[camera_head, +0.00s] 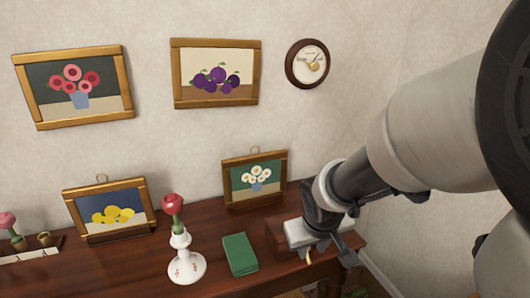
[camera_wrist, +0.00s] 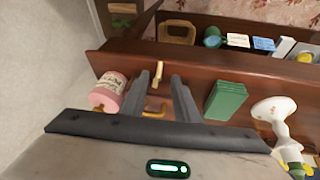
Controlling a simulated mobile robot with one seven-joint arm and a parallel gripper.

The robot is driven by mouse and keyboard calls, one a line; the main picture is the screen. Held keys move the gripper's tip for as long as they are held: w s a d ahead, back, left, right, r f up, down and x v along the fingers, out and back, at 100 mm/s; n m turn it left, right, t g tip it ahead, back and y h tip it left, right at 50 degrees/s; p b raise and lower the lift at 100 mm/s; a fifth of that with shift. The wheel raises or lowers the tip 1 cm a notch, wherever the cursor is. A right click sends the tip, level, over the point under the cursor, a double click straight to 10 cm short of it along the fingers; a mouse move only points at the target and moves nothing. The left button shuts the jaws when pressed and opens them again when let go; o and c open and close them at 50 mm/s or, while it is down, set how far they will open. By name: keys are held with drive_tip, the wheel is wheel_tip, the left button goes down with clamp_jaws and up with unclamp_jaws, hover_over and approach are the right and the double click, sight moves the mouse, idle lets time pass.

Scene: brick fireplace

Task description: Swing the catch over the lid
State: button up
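My gripper (camera_wrist: 161,80) is over the right end of the wooden furniture. In the wrist view its two dark fingers stand apart. A small brass upright piece (camera_wrist: 158,68), probably the catch, shows between the fingertips; whether either finger touches it I cannot tell. A second brass piece (camera_wrist: 153,114) lies nearer the palm, partly hidden. In the head view my gripper (camera_head: 328,252) covers most of a reddish wooden box (camera_head: 277,238), and a bit of brass (camera_head: 309,257) shows below it. The lid cannot be clearly made out.
A green box or book (camera_head: 240,254) and a white vase with a red flower (camera_head: 187,266) stand left of my gripper. A framed daisy picture (camera_head: 255,180) leans behind. In the wrist view a pink labelled jar (camera_wrist: 108,91) is close left of the fingers.

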sight(308, 259)
drive_tip(key=b+x, duration=0.1)
drive_tip(key=x, duration=0.6)
drive_tip(key=shift+b, duration=0.35)
clamp_jaws()
